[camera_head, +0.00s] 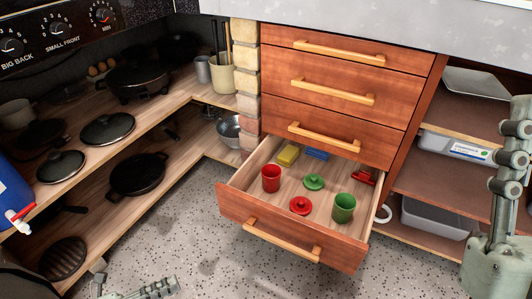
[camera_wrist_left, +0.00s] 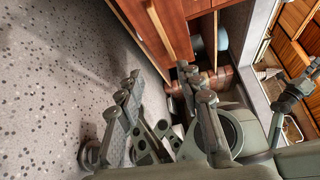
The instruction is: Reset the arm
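My left gripper (camera_head: 140,289) shows only in part at the bottom left edge of the head view, low over the speckled floor. In the left wrist view my left gripper (camera_wrist_left: 165,85) has its fingers apart, with nothing between them. My right gripper (camera_head: 508,160) stands at the right edge of the head view, its grey-green jointed fingers upward in front of the shelves. It is partly cut off, and its opening cannot be made out. No object shows in either gripper.
An open drawer (camera_head: 286,254) sticks out, holding a red cup (camera_head: 271,178), a green cup (camera_head: 343,208), two lids and small blocks. Shelves with pans (camera_head: 137,174) stand left; shelves with bins (camera_head: 452,147) stand right. Floor (camera_head: 205,240) left of the drawer is clear.

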